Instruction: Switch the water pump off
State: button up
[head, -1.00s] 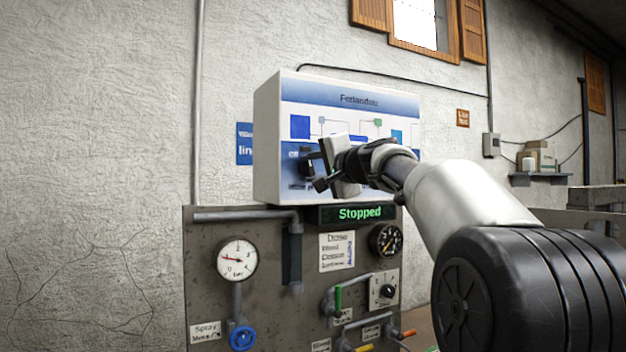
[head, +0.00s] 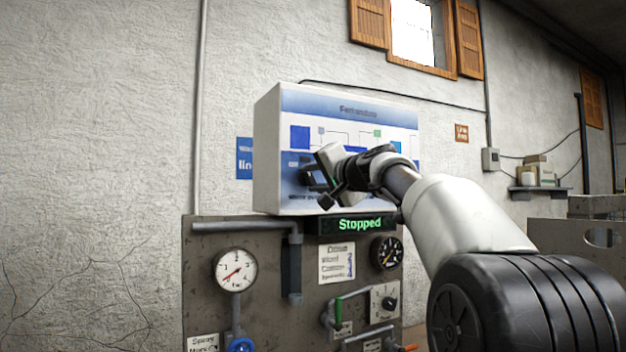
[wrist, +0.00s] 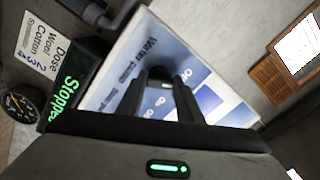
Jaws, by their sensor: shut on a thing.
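The white control box (head: 268,150) with a blue-and-white front hangs on the wall above the grey panel. My gripper (head: 310,172) is at the lower left of its front. In the wrist view, my gripper (wrist: 161,85) has its two dark fingers closed around a dark rotary knob (wrist: 158,74) on the box face. Printed labels lie around the knob, one apparently starting "Wate" (wrist: 151,48) and another reading "On" (wrist: 187,74). The fingers hide much of the knob, so I cannot tell its exact setting. The display (head: 358,224) reads "Stopped" in green.
Below are a white pressure gauge (head: 236,270), a black dial (head: 387,253), a green-handled valve (head: 338,308) and a blue handwheel (head: 240,345). A pipe (head: 245,226) runs along the panel top. The wall to the left is clear.

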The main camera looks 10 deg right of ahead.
jog(key=o, duration=1.1)
jog(key=shift+c, duration=0.2)
jog(key=b+v, duration=0.4)
jog(key=v, duration=1.3)
jog(key=shift+s, duration=0.2)
